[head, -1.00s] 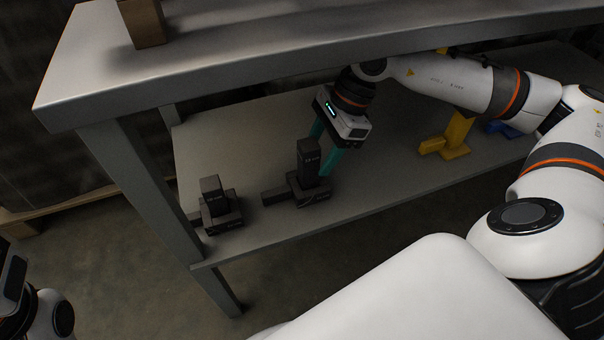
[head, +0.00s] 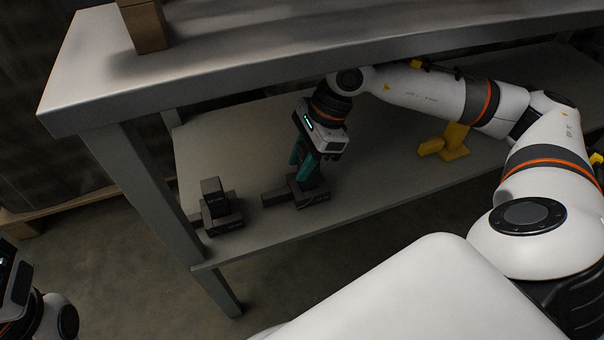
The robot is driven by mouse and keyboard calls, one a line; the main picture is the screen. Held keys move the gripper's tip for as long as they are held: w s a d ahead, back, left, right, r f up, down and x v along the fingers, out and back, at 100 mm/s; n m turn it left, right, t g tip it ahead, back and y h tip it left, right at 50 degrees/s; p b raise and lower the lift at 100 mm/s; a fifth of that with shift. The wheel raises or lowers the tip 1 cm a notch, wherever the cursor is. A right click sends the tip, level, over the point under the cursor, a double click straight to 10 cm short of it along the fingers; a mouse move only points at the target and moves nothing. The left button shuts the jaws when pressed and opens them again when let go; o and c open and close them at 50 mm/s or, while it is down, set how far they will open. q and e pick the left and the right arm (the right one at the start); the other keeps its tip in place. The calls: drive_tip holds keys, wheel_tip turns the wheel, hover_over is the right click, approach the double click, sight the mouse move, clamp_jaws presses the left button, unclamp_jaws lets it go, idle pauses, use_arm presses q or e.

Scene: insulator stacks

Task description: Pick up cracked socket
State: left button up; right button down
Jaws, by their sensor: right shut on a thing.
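Two dark stepped pieces stand on the lower shelf, each with a low base and an upright block. The right-hand dark piece (head: 312,195) has my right gripper (head: 303,170) over it. The gripper's teal fingers point down and are shut on its upright block, hiding much of it. The base still appears to rest on the shelf. The left-hand dark piece (head: 218,212) stands apart near the shelf's front left corner. I cannot make out a crack on either piece. Part of my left gripper (head: 14,280) shows at the lower left edge; its fingers are hidden.
The lower shelf (head: 380,190) has free room right of the held piece. A yellow piece (head: 455,142) stands farther right, near my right arm. The upper tabletop (head: 90,70) overhangs closely above my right arm, with a brown block (head: 145,28) on it. A table leg (head: 150,185) stands at left.

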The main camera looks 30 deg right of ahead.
drive_tip(key=shift+r, duration=0.25)
